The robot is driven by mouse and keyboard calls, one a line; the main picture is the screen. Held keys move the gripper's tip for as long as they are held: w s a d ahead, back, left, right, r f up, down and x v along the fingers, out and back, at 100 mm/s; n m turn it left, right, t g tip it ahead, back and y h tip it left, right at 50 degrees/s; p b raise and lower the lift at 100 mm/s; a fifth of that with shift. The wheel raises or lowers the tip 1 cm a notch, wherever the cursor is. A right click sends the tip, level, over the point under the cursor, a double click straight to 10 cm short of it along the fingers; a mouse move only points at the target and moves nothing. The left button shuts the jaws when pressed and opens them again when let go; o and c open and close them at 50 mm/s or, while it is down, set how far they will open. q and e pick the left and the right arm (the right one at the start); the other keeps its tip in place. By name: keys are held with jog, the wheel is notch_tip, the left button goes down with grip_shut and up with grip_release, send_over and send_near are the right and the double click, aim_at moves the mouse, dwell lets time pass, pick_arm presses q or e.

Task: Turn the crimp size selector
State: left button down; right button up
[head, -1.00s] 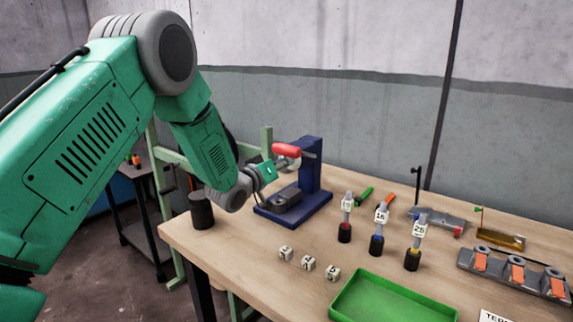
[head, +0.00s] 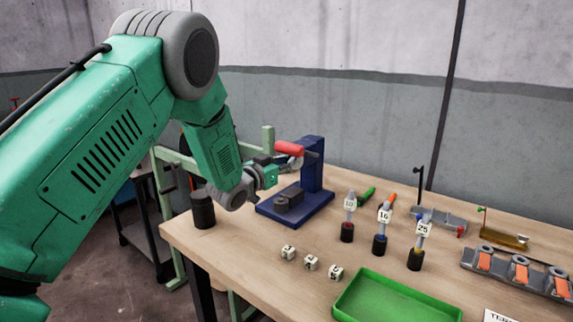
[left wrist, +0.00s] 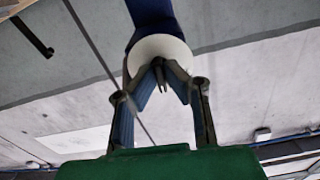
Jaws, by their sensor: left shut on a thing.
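The blue crimp press (head: 312,170) stands on the back left of the bench, with a red handle (head: 289,148) on top. In the left wrist view a round white disc (left wrist: 175,45) sits on the press's blue column (left wrist: 152,12), with a small dark part at its lower middle. This looks like the crimp size selector. My left gripper (head: 290,163) reaches the press from the left, below the red handle. In the left wrist view the fingertips of my left gripper (left wrist: 160,72) close together on the dark part in front of the disc. The fingers partly hide it. My right gripper is not in view.
A black cylinder (head: 203,209) stands at the bench's left edge, under my forearm. Several numbered tools, lettered dice (head: 311,263) and a green tray (head: 395,302) are in front and to the right. Orange-marked grey holders (head: 520,272) stand at far right.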

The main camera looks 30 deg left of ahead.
pick_arm(q)
jog(key=m, duration=0.2)
jog(key=f+m+b, duration=0.1)
jog(key=m, duration=0.2)
jog(key=shift+s+m, duration=0.1)
jog(key=shift+m, duration=0.2)
jog(key=m+b, duration=0.2)
jog(key=m, duration=0.3)
jog(key=shift+a+r, duration=0.1)
jog(key=shift+m, duration=0.3)
jog(key=c, duration=1.7)
grip_release()
jog(key=shift+w+a+r, duration=0.1)
jog(key=shift+w, duration=0.1)
jog(key=shift+r, duration=0.1)
